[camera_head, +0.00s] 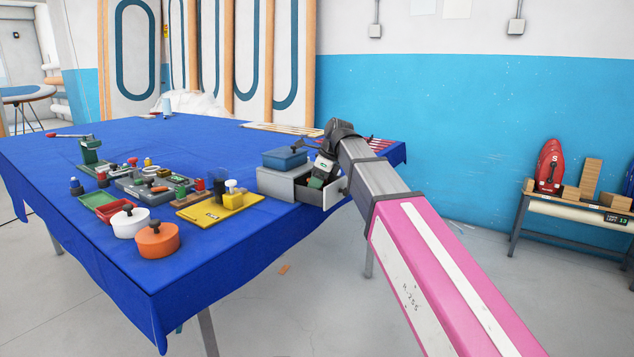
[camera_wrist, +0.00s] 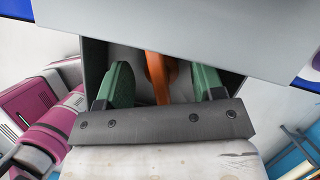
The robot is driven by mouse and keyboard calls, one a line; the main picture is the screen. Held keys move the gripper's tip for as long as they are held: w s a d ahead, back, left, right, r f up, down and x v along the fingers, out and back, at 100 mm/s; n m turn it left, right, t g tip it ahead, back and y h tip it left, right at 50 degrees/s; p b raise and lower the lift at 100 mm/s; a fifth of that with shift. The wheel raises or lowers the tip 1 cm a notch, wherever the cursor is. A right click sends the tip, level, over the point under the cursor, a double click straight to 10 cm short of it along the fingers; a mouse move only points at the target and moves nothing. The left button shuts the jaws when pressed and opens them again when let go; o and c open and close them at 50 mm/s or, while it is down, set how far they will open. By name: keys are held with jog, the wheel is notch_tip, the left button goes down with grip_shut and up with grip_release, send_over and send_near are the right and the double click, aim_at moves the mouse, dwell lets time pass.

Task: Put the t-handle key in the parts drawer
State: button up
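The parts drawer (camera_head: 336,193) is pulled out from a grey cabinet (camera_head: 272,183) at the table's right edge. My gripper (camera_head: 318,181) points down into the open drawer in the head view. In the wrist view, its two green fingers (camera_wrist: 164,86) stand apart, inside the dark-walled drawer opening. An orange piece (camera_wrist: 157,76) shows between the fingers, with a visible gap on each side. It looks like part of the t-handle key, but its shape is mostly hidden. I cannot tell whether it rests on the drawer floor.
A blue lidded box (camera_head: 285,158) sits on the cabinet. To the left on the blue-covered table (camera_head: 215,262) are an orange pot (camera_head: 158,241), a white pot (camera_head: 129,224), a yellow tray (camera_head: 218,208) and several small tools.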

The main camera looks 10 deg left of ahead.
jog(key=shift+r, duration=0.1)
jog(key=v, duration=1.2)
dwell(1.1)
